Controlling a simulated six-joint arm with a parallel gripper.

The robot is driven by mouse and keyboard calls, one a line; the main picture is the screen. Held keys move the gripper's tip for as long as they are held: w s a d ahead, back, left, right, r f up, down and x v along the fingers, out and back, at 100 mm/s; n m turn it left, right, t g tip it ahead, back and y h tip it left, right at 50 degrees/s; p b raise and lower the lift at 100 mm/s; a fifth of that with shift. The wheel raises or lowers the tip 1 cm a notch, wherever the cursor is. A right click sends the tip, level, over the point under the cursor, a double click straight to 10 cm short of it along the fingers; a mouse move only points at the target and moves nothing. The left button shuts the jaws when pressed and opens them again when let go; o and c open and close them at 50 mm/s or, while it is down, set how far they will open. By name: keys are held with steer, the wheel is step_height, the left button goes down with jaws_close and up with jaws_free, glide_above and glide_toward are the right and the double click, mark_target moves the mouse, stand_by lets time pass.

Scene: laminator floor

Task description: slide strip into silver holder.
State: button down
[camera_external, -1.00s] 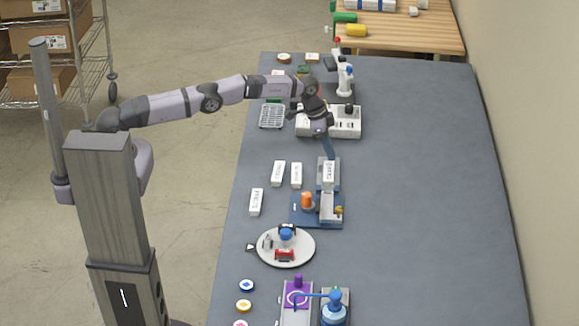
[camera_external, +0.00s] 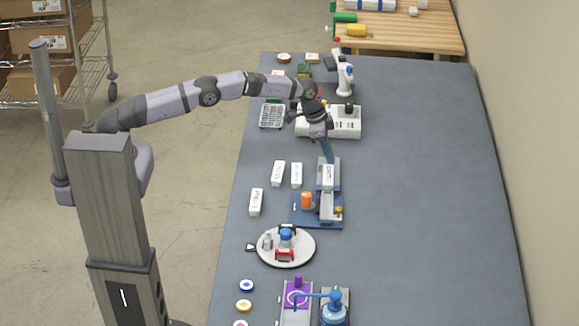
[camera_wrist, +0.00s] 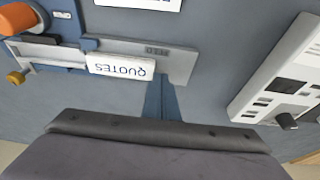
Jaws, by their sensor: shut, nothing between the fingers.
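A white strip (camera_external: 328,177) lies lengthwise on the silver holder (camera_external: 335,162). In the wrist view the strip (camera_wrist: 122,68) reads "QUOTES", and the silver holder (camera_wrist: 180,64) extends bare to its right. The strip's left end there is beside the narrower silver channel; how far it is inside I cannot tell. My gripper (camera_external: 330,158) is shut and empty, its slim blue fingers pointing down at the strip's far end. In the wrist view my gripper (camera_wrist: 160,88) is just right of the strip; whether it touches is unclear.
The holder's blue base carries an orange knob (camera_external: 307,200) and a brass knob (camera_external: 339,210). Several other white strips (camera_external: 278,173) lie to the left. A white device (camera_external: 345,121) stands behind, and a round white plate (camera_external: 296,259) in front. The table's right side is clear.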

mark_target(331, 181)
steer(key=shift+s, duration=1.15)
steer(key=shift+s, duration=0.25)
steer(key=shift+s+b, duration=0.35)
steer(key=shift+s, duration=0.7)
steer(key=shift+s, duration=0.2)
steer(key=shift+s, duration=1.05)
steer(key=shift+s, duration=0.15)
steer(key=shift+s, duration=1.05)
steer(key=shift+s, duration=0.25)
steer(key=shift+s, duration=1.05)
